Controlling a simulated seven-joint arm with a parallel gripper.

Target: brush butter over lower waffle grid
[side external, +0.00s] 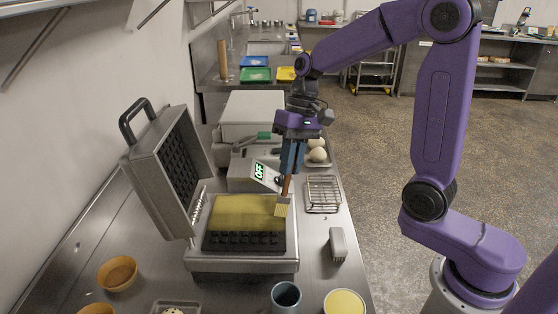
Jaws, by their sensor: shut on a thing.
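The waffle iron (242,263) stands open on the steel counter, its lid (163,170) tilted up at the left. The lower waffle grid (245,243) is dark along its near strip. A yellow layer (232,213) covers its far and middle part. My gripper (289,172) is shut on a brush (285,190) with a brown handle, held nearly upright. Its pale bristles (282,208) are at the right edge of the yellow layer; I cannot tell if they touch it. A round container with a yellow top (344,302), perhaps butter, stands at the near right.
A wire rack (323,194) and a small grey block (338,244) lie right of the iron. A blue-grey cup (286,297) and an orange bowl (117,273) stand nearer. A machine with an OFF display (260,171) stands behind.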

